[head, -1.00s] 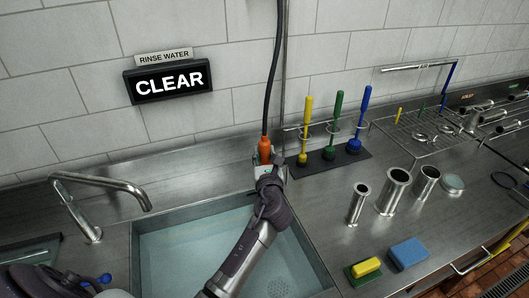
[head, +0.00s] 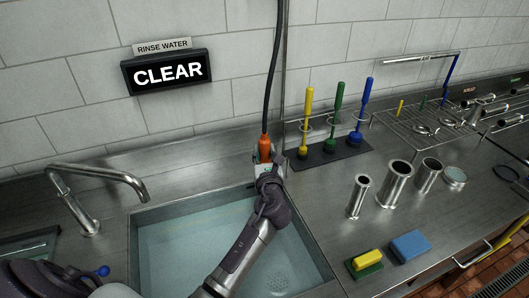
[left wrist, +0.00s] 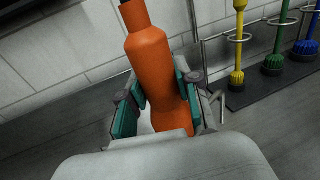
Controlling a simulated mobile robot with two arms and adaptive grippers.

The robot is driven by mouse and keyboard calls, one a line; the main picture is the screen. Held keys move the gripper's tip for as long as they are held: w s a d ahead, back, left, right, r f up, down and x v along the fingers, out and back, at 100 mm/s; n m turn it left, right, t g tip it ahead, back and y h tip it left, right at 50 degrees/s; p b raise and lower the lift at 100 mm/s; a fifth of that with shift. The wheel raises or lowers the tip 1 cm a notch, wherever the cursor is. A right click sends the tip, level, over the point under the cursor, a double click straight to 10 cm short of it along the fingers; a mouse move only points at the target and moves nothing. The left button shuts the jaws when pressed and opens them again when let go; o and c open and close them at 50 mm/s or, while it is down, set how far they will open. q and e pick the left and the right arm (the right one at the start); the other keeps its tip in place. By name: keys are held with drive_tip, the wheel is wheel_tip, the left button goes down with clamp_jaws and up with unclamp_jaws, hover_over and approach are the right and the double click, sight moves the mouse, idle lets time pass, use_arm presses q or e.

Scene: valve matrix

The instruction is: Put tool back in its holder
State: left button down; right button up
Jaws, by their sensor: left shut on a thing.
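An orange tool (head: 265,148) on a black hose hangs upright in front of the wall at the back edge of the sink. My left gripper (head: 266,168) is around it. In the left wrist view the orange body (left wrist: 155,65) sits between the two teal-padded fingers (left wrist: 160,100), which are shut on it. The tool's lower end is hidden behind the gripper. A metal bracket or hook (left wrist: 212,105) shows just right of the fingers; I cannot tell whether the tool touches it. My right gripper is not in view.
The sink (head: 190,250) holds clear water, with a faucet (head: 100,180) at left. Yellow, green and blue brushes (head: 335,115) stand in a rack at right. Metal cylinders (head: 395,183) and sponges (head: 410,246) stand on the counter. A sign (head: 167,72) reads CLEAR.

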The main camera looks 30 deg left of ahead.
use_arm(q)
drive_tip(key=shift+f, duration=0.4)
drive_tip(key=c, duration=0.7)
unclamp_jaws()
drive_tip(key=shift+f, duration=0.1)
drive_tip(key=v, duration=1.2)
